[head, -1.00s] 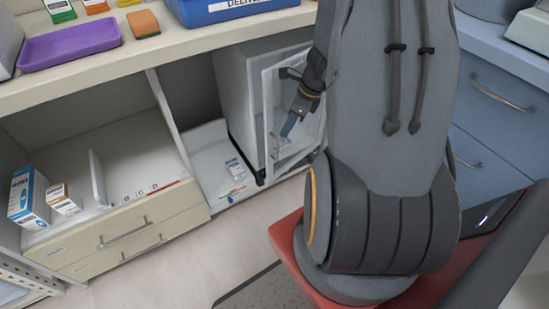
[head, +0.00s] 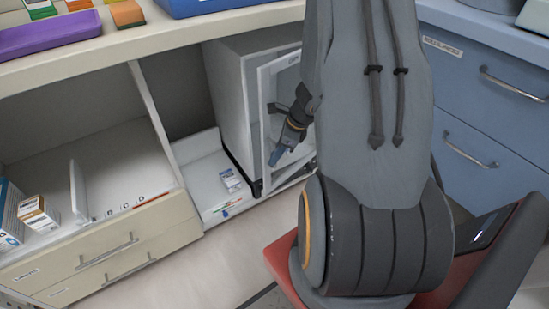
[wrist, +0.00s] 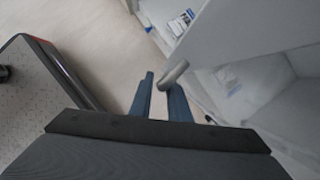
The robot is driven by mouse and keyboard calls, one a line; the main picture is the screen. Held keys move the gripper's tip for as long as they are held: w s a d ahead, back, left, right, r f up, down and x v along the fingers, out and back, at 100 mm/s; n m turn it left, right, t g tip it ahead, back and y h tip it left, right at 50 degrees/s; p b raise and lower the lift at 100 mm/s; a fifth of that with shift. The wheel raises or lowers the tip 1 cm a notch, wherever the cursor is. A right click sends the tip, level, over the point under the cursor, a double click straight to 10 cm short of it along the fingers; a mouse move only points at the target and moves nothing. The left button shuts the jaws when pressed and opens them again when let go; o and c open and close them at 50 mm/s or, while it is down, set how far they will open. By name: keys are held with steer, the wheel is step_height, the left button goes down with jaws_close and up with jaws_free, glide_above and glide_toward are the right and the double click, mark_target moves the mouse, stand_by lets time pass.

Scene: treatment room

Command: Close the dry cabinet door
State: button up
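The dry cabinet (head: 228,95) is a pale box in the lower shelf bay, left of my arm. Its framed door (head: 266,115) with a clear pane stands open, partly hidden by my arm. My gripper (head: 277,158) is in front of the door's lower part, pointing down and left. In the wrist view the blue-grey fingers (wrist: 162,92) are apart. A rounded grey bar (wrist: 172,74), seemingly the door handle, overlaps the right fingertip. I cannot tell whether it touches or lies between the fingers.
Left of the cabinet are a white tray with a small labelled box (head: 230,180), an open shelf with cartons (head: 38,214), and drawers (head: 110,258). Blue drawers (head: 490,110) stand at right. Pale floor (head: 215,260) is clear in front.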

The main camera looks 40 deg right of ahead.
steer(key=shift+w+a+f, duration=0.1)
steer(key=shift+f, duration=0.2)
jaws_close()
stand_by(1.3)
